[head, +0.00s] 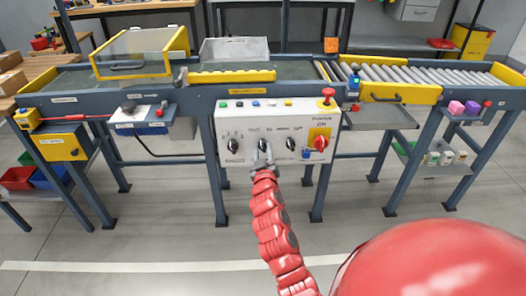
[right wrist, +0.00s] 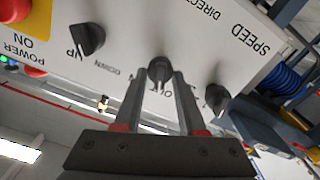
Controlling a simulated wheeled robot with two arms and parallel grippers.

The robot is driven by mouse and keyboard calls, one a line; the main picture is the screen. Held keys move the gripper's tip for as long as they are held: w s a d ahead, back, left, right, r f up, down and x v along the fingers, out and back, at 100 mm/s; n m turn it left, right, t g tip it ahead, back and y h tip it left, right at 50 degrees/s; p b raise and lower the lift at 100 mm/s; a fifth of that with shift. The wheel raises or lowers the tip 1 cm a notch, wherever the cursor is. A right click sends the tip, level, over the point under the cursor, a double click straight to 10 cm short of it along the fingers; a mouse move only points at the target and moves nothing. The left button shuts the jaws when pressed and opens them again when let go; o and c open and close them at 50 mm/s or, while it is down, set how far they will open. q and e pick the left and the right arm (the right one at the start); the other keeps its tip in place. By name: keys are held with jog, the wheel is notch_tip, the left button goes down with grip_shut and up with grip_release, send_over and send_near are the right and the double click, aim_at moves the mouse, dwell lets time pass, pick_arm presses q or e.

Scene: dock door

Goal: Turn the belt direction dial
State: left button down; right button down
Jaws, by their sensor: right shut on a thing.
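The white control panel (head: 222,122) hangs at the front of the conveyor and carries a row of black dials. The belt direction dial (right wrist: 160,70) is the middle black knob in the right wrist view, under lettering that begins "DIREC". My right gripper (head: 263,158) reaches up to it from below, and its fingers (right wrist: 158,85) are shut on the knob, one on each side. My left gripper is not in view.
A red power switch (head: 320,143) on a yellow plate and a red mushroom button (head: 327,93) sit at the panel's right side. A small control box (head: 140,116) stands left of the panel. The floor in front is clear.

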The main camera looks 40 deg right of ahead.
jog(key=shift+n, duration=0.7)
jog(key=c, duration=0.9)
grip_release()
jog(key=shift+n, duration=0.3)
jog(key=shift+o, duration=0.2)
jog(key=v, duration=1.7)
jog(key=shift+s+p, duration=0.25)
jog(key=shift+p, duration=0.05)
jog(key=shift+w+a, duration=0.1)
jog(key=shift+a, duration=0.05)
